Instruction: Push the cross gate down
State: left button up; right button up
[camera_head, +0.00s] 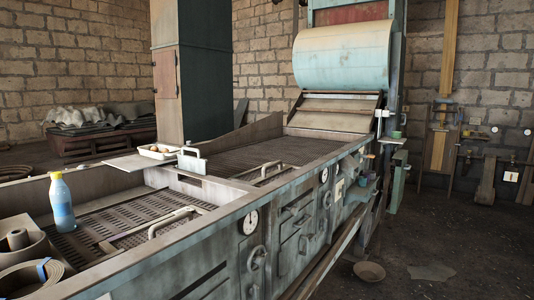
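A pale upright plate with a handle (192,161) stands at the near end of the long machine bed, beside a flat board (130,162). It looks like the cross gate, but I cannot tell for certain. It rises above the bed's rim. Two light bar handles lie lower on the bed, one on the near slatted section (168,222) and one on the farther section (262,171). Neither of my grippers is in view.
A white tray (160,156) with small items sits on the board. A large pale roller (342,56) is at the far end. A bowl (369,271) lies on the floor.

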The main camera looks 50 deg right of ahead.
aim_at(198, 165)
jog(key=z, duration=1.25)
jog(key=i+l+u, duration=0.1)
jog(key=u, duration=0.35)
jog(key=i+l+u, duration=0.15)
jog(key=u, duration=0.35)
jog(key=l+u, duration=0.15)
jog(key=u, duration=0.3)
jog(key=i+l, duration=0.05)
